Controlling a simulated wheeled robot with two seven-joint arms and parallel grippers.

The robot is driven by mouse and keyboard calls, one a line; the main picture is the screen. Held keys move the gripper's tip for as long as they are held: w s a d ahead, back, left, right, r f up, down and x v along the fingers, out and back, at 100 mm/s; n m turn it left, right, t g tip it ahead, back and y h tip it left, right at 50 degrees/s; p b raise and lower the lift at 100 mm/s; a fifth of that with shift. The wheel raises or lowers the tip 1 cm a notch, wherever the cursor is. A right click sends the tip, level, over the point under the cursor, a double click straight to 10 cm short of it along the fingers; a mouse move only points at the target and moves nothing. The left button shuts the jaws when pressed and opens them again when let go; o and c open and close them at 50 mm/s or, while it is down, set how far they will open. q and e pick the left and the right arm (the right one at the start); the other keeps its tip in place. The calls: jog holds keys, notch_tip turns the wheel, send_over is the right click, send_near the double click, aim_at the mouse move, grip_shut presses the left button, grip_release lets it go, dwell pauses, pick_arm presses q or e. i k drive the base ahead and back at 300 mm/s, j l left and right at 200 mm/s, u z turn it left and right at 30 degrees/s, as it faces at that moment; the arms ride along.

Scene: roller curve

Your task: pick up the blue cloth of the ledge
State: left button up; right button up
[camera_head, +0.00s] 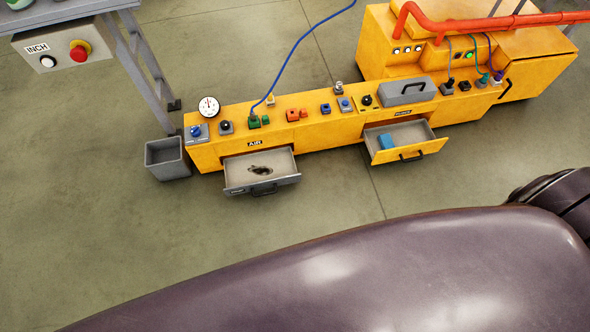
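A small blue item (386,141), which may be the cloth, lies at the left side of the open right drawer (421,137) of the long yellow ledge (325,132). It is too small to tell whether it is folded cloth. No other blue cloth shows on the ledge top, which carries small blue, green and orange fittings. Neither of my grippers is in view.
A grey drawer (237,177) with a dark smudge stands open at left. A grey bin (167,157) is beside the ledge. A yellow cabinet (522,65) with red pipes stands at right. A large glossy dark shape hides the foreground. Floor before the drawers is clear.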

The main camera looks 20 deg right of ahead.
aim_at(386, 142)
jog(key=z, duration=1.55)
